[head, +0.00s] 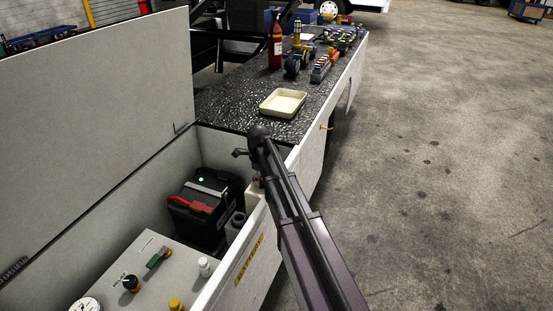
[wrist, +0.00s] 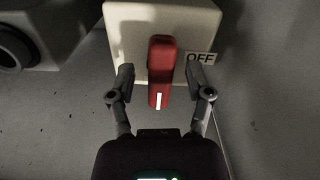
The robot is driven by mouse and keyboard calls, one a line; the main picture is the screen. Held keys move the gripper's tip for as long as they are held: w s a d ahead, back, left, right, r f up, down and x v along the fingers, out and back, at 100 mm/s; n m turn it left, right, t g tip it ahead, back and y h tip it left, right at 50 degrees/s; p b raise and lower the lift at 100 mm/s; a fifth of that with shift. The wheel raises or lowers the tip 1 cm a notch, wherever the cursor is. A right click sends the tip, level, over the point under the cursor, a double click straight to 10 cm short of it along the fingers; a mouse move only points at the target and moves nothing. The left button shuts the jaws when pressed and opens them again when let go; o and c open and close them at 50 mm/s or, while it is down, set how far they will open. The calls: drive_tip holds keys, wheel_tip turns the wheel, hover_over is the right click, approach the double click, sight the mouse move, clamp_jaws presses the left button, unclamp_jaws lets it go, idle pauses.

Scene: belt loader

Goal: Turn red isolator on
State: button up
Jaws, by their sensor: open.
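The red isolator handle (wrist: 161,75) sits on a pale box (wrist: 128,32) in the wrist view. It stands upright in the picture, and the white mark at its lower end points down. A label reading OFF (wrist: 200,58) is to the right of the handle. My gripper (wrist: 161,78) is open, with one finger on each side of the handle and a gap on both sides. In the head view my arm reaches down over the bay's right wall, and my gripper (head: 247,153) is mostly hidden there. A bit of red (head: 256,179) shows beside it.
The open bay holds a black battery (head: 195,222) with a red cover and a panel (head: 150,262) with knobs. A raised lid (head: 95,85) stands at left. A tray (head: 283,103), a red extinguisher (head: 275,45) and toy-like vehicles stand on the deck. Floor at right is clear.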

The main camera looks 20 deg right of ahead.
sight(261, 179)
drive_tip(key=n, duration=0.4)
drive_tip(key=shift+s, duration=0.1)
drive_tip(key=n, duration=0.4)
drive_tip(key=shift+s+n, duration=0.1)
drive_tip(key=shift+n, duration=0.3)
drive_tip(key=n, duration=0.5)
drive_tip(key=shift+s, duration=0.15)
drive_tip(key=shift+n, duration=1.2)
drive_tip(key=shift+r+n, duration=0.15)
drive_tip(key=shift+n, duration=0.15)
wheel_tip(261, 179, up, 14)
drive_tip(key=p, duration=1.4)
drive_tip(key=s+r+n+p, duration=0.3)
drive_tip(key=s+r+p, duration=0.1)
drive_tip(key=s, duration=0.5)
drive_tip(key=s+d+r+n+p, duration=0.1)
drive_tip(key=s+r+n+p, duration=0.2)
drive_tip(key=s, duration=0.7)
wheel_tip(261, 179, up, 3)
drive_tip(key=p, duration=0.3)
drive_tip(key=shift+d+f, duration=0.2)
